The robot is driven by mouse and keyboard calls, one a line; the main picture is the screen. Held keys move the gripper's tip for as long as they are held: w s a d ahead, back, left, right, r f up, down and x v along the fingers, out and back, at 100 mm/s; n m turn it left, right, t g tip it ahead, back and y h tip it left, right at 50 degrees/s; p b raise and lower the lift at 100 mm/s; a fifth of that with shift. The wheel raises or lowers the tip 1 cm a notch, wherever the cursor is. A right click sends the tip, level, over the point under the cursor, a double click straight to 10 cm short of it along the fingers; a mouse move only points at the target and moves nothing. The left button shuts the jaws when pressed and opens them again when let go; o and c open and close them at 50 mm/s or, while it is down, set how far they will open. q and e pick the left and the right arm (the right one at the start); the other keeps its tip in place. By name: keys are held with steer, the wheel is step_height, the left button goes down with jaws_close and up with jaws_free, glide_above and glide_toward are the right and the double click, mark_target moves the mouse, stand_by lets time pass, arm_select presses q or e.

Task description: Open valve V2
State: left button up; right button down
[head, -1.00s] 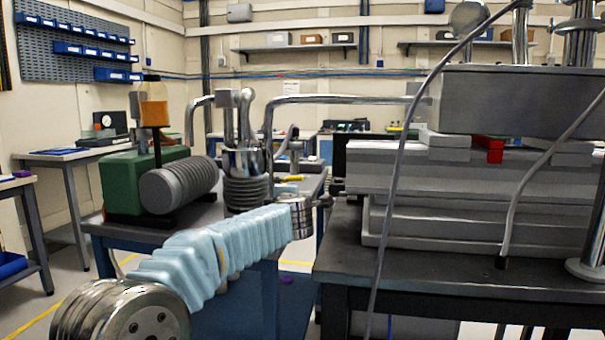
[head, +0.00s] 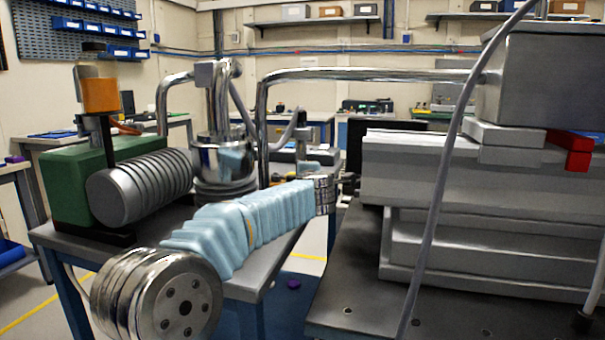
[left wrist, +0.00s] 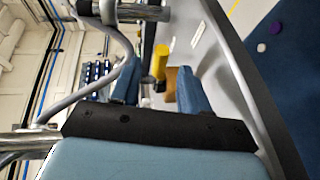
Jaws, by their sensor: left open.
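A yellow handle (left wrist: 161,62) shows in the left wrist view, with an orange-brown piece (left wrist: 171,85) behind it. It may belong to valve V2; no label is readable. My left gripper (left wrist: 159,76) is open, with one blue finger on each side of the handle in the picture. Gaps show on both sides; I cannot tell how far beyond the fingertips the handle lies. In the head view my left arm, in a light blue sleeve, reaches to the far end of the pump table (head: 262,282). The handle is hidden there. My right gripper is not in view.
A green pump (head: 75,188) with a grey ribbed cylinder (head: 140,188) stands left. Metal pipework (head: 370,74) arches behind my arm. A dark table (head: 365,300) with a grey block assembly (head: 430,170) stands close at right. A grey cable (head: 440,180) hangs in front.

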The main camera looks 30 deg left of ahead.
arm_select(q)
steer(key=p+x, duration=0.1)
steer(key=x, duration=0.6)
steer(key=shift+s, duration=0.1)
jaws_close()
